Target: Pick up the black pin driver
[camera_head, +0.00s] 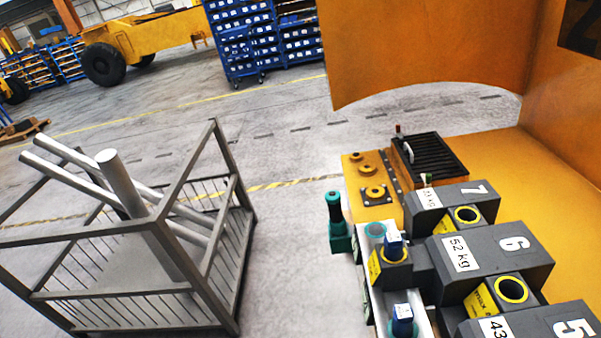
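I cannot clearly make out a black pin driver in the head camera view. A small upright dark piece with a reddish tip (398,131) stands at the back left edge of a black ribbed box (436,154); it is too small to identify. A dark green and teal upright tool (339,230) stands left of the grey castings. My gripper is not in view.
Grey numbered castings (497,252) fill the lower right, with blue-capped parts (402,318) beside them. Orange panels (420,50) stand behind. A metal cage (213,240) holding steel bars (120,185) stands left. Grey floor lies clear between cage and castings.

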